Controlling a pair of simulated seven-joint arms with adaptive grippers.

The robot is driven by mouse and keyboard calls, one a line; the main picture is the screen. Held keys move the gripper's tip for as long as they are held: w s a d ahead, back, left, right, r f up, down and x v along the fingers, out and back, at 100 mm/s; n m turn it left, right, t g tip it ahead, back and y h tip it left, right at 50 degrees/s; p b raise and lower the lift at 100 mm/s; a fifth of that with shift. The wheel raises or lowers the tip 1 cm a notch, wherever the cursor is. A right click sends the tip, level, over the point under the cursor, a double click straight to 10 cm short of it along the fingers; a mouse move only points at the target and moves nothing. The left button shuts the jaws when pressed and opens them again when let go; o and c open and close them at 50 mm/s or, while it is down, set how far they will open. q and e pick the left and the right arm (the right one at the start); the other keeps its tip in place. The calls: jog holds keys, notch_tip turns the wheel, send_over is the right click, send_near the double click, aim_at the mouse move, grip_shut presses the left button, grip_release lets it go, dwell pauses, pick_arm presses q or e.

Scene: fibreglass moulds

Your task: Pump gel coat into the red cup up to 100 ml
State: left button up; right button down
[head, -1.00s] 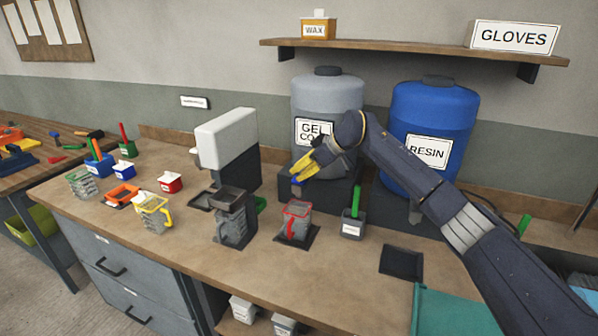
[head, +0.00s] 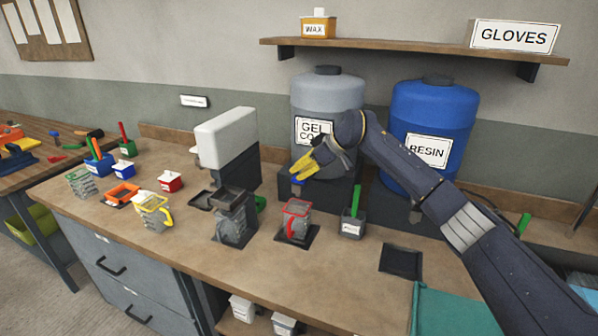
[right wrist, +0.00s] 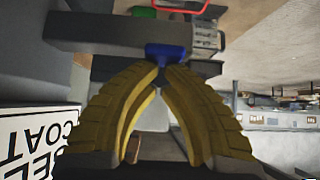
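The red cup (head: 296,222), a clear measuring cup with red rim and handle, stands on a dark pad below the grey gel coat drum (head: 327,97). Its red rim also shows at the top of the right wrist view (right wrist: 207,7). Its fill level is too small to read. My right gripper (head: 298,174), with yellow fingers, is in front of the drum above the cup. In the right wrist view its fingertips close around the narrow part of a blue tap lever (right wrist: 167,52). My left gripper is not in view.
The blue resin drum (head: 433,120) stands right of the gel coat drum. A grey container with a green handle (head: 353,220) is right of the cup; a dark grey cup (head: 235,222) is left. A yellow-handled cup (head: 153,214) stands further left.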

dwell(0.6)
jog(key=shift+r, duration=0.45)
jog(key=r, duration=0.4)
jog(key=shift+s+d, duration=0.1)
jog(key=shift+d, duration=0.3)
jog(key=v, duration=0.8)
jog(key=shift+s+d+r, duration=0.2)
jog(key=shift+s+r, duration=0.05)
jog(key=shift+f, duration=0.1)
notch_tip(320, 180, down, 7)
jog(key=s+y, duration=0.3)
notch_tip(320, 180, up, 6)
jog(key=d+t+y, duration=0.1)
jog(key=t+y, duration=0.1)
jog(key=shift+w+t+y, duration=0.3)
jog(key=shift+w+t, duration=0.1)
jog(key=shift+w, duration=0.05)
